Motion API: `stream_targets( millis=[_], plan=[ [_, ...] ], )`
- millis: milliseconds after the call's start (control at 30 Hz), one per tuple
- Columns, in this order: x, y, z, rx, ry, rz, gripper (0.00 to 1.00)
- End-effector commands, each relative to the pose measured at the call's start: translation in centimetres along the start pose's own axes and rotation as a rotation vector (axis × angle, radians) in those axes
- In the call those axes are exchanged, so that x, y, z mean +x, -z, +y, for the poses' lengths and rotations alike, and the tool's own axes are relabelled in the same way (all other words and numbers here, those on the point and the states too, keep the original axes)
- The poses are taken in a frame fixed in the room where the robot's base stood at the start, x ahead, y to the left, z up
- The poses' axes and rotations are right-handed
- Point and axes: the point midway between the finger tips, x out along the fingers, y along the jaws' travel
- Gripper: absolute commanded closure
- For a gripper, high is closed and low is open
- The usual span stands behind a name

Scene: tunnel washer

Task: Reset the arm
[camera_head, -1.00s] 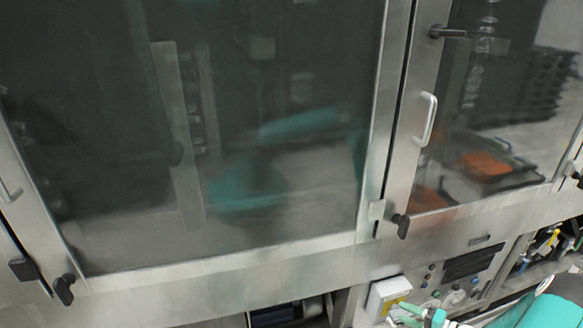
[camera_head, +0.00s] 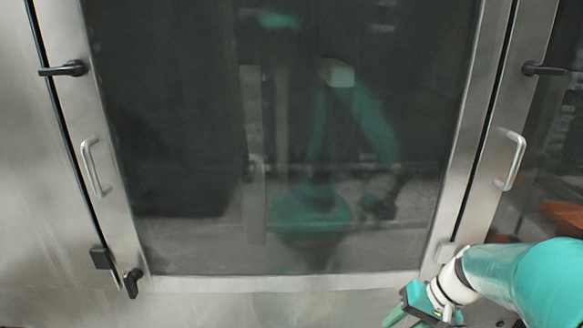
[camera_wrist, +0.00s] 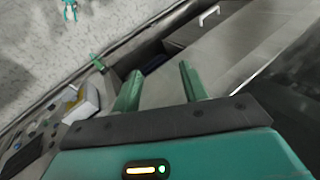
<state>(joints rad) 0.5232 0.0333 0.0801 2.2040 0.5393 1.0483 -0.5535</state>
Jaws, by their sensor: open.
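My gripper (camera_head: 408,318) shows at the lower right of the head view, at the end of my teal and white arm, in front of the lower frame of the washer. In the wrist view my gripper (camera_wrist: 160,88) has its two green fingers apart, with nothing between them. The wrist view is tilted and looks past the fingers at the washer's lower front. The fingertips in the head view are partly cut off by the bottom edge.
The washer's large glass door (camera_head: 280,140) fills the head view and reflects teal shapes. A silver handle (camera_head: 92,166) and a black latch (camera_head: 132,283) stand out at left; another silver handle (camera_head: 512,161) is at right, above my arm. A white and yellow box (camera_wrist: 80,103) shows in the wrist view.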

Motion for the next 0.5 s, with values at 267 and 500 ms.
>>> stream_targets(
  millis=[267, 500],
  plan=[
    [-3.4, -4.8, -5.7, -0.134, -0.217, 0.089, 0.56],
    [-6.1, -9.0, -8.7, -0.233, -0.345, 0.233, 0.56]
  ],
)
